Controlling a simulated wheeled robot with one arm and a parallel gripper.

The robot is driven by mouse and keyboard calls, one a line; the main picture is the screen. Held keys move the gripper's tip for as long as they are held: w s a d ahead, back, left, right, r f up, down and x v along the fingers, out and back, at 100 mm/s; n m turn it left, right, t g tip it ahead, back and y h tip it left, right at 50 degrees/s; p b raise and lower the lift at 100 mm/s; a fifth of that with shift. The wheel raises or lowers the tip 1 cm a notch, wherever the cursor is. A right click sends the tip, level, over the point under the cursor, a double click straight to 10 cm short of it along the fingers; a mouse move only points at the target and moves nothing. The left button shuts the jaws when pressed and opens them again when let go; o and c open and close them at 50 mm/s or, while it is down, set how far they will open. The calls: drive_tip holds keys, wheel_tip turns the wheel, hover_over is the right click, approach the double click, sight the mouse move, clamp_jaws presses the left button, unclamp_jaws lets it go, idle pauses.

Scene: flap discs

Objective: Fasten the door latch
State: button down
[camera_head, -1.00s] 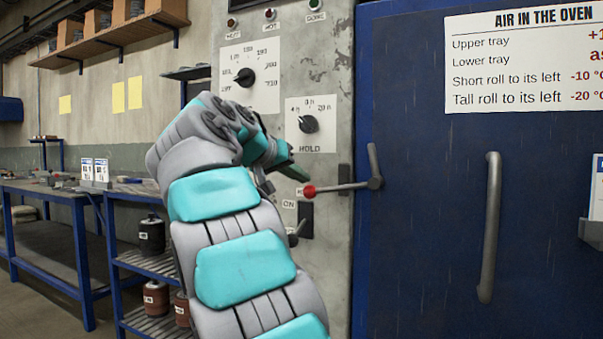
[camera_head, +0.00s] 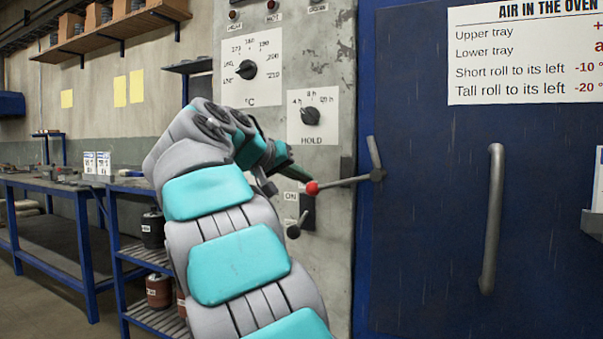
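The door latch (camera_head: 345,182) is a grey metal lever with a red ball knob (camera_head: 312,188). It pivots on the blue oven door (camera_head: 430,220) near its left edge. The lever points left, almost level, across the door's edge in front of the grey panel; a short arm rises from its pivot. A dark catch piece (camera_head: 347,168) sits on the panel's edge just above the lever. My gripper (camera_head: 292,175) is just left of and slightly above the red knob. My wrist hides part of it, so its opening and any contact with the knob cannot be told.
The grey control panel (camera_head: 335,60) carries a temperature dial (camera_head: 246,69), a hold dial (camera_head: 310,116) and an on switch (camera_head: 307,212). A vertical handle (camera_head: 494,220) stands out from the door.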

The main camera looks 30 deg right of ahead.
drive_tip(key=f+n+h, duration=0.1)
drive_tip(key=f, duration=0.1)
drive_tip(key=s+d+f+n+g, duration=0.1)
drive_tip(key=f+n, duration=0.1)
drive_tip(key=f, duration=0.1)
drive_tip(key=s+d+f+n+h+b, duration=0.1)
drive_tip(key=f, duration=0.2)
drive_tip(key=shift+s+f+n+g+h, duration=0.15)
drive_tip(key=shift+f+n+g+h, duration=0.15)
drive_tip(key=shift+g, duration=0.1)
drive_tip(key=shift+s+d+f+n+h+b, duration=0.2)
drive_tip(key=shift+s+d+f+n+h, duration=0.35)
drive_tip(key=shift+s+d+f+n, duration=0.6)
drive_tip(key=shift+s+d+f+n+h+b, duration=0.15)
drive_tip(key=shift+s+d+f+n+h, duration=0.35)
drive_tip(key=shift+s+d+f+n, duration=0.65)
drive_tip(key=shift+s+d+f+n+h+b, duration=0.2)
drive_tip(key=shift+s+d+f+n+h, duration=0.55)
drive_tip(key=shift+s, duration=0.75)
drive_tip(key=shift+a+f, duration=0.1)
drive_tip(key=shift+w+a, duration=0.1)
